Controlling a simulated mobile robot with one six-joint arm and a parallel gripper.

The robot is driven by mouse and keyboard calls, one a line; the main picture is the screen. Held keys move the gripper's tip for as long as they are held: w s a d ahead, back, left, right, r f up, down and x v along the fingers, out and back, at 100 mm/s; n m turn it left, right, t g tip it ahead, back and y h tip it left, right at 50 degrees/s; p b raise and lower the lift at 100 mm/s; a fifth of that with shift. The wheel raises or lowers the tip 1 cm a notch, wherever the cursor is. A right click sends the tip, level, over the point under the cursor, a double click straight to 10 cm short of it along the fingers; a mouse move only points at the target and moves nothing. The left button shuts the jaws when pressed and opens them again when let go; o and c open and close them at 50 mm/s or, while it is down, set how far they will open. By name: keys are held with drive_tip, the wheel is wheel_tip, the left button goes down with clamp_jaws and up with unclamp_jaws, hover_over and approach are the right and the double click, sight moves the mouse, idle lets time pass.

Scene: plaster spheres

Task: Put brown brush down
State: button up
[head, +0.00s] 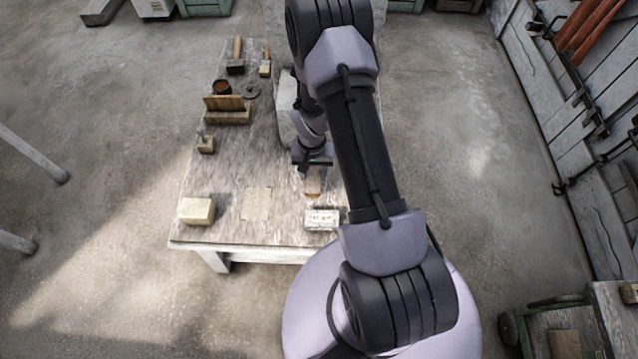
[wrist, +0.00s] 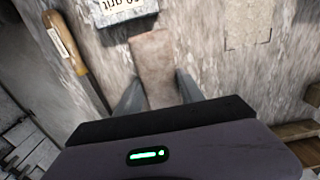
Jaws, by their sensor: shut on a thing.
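The brown brush (wrist: 154,62) shows in the wrist view as a long, flat brownish block between the two fingers of my gripper (wrist: 157,92). The gripper is shut on it. In the head view the brush (head: 313,184) shows just below my gripper (head: 312,164), over the right part of the worktable (head: 225,170). I cannot tell whether its underside touches the tabletop. The end of the brush nearest the palm is hidden by the gripper body in the wrist view.
A grit box (head: 321,219) sits close in front of the brush. A wooden-handled tool (wrist: 65,42) lies beside it. A pale square patch (head: 256,203) is bare. A cream block (head: 197,211) stands front left, a wooden block (head: 227,116) farther back. A white mass (head: 284,108) adjoins my arm.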

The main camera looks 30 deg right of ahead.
sight(313, 181)
wheel_tip(313, 181, down, 5)
drive_tip(key=shift+f+b, duration=0.15)
drive_tip(key=shift+b, duration=0.75)
drive_tip(key=shift+r, duration=0.2)
drive_tip(key=shift+f, duration=0.15)
drive_tip(key=o, duration=1.2)
